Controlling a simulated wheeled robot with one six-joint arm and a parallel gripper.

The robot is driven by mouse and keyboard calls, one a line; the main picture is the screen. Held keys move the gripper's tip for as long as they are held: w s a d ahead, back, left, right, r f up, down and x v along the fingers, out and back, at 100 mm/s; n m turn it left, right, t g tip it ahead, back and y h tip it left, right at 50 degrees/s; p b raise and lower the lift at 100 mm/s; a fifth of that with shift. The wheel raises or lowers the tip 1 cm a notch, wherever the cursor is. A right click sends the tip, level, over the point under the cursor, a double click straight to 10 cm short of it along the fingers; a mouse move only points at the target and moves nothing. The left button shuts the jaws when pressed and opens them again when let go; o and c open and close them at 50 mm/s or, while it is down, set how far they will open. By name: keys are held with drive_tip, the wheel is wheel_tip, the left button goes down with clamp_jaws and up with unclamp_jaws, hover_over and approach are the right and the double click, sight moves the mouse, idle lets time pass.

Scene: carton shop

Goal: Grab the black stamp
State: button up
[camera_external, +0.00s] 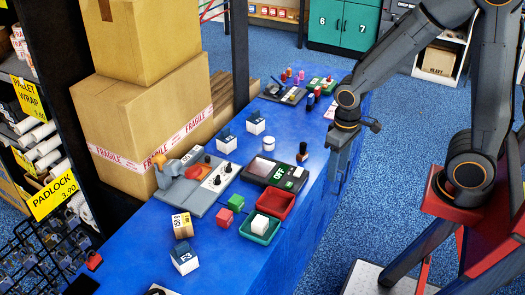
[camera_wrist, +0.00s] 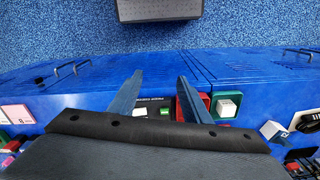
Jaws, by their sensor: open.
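A small dark upright stamp-like piece (camera_external: 302,152) stands on the blue counter (camera_external: 225,275), just right of a black panel marked OFF (camera_external: 276,173). More small upright pieces, some dark (camera_external: 311,101), stand farther back by a colourful tray; I cannot tell for sure which is the black stamp. My gripper (camera_external: 338,172) hangs at the counter's right edge, right of the near dark piece and apart from it. In the wrist view my gripper (camera_wrist: 158,96) has its two fingers spread with nothing held between them. No black stamp shows clearly there.
A red tray (camera_external: 275,204) and a green tray with a white block (camera_external: 259,228) sit near the counter's right edge.

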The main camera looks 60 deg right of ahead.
drive_tip(key=w+d+f+m, duration=0.2)
drive_tip(key=w+d+m, duration=0.55)
drive_tip(key=w, duration=0.25)
drive_tip(key=m+p, duration=0.1)
drive_tip(key=m, duration=0.9)
hover_over(302, 154)
drive_tip(key=f, duration=0.3)
drive_tip(key=shift+s+d+f, duration=0.15)
drive_tip(key=shift+d+f, duration=0.1)
drive_tip(key=shift+f, duration=0.05)
drive_tip(key=shift+d+f+m, duration=0.2)
drive_tip(key=shift+d+m, duration=0.1)
drive_tip(key=shift+m, duration=0.05)
drive_tip(key=shift+f, duration=0.3)
drive_tip(key=shift+w+f+p, duration=0.15)
drive_tip(key=shift+f+p, duration=0.3)
drive_tip(key=shift+f, duration=1.3)
drive_tip(key=shift+w+f+p, duration=0.1)
drive_tip(key=shift+f+p, duration=0.35)
drive_tip(key=shift+f, duration=1.3)
clamp_jaws()
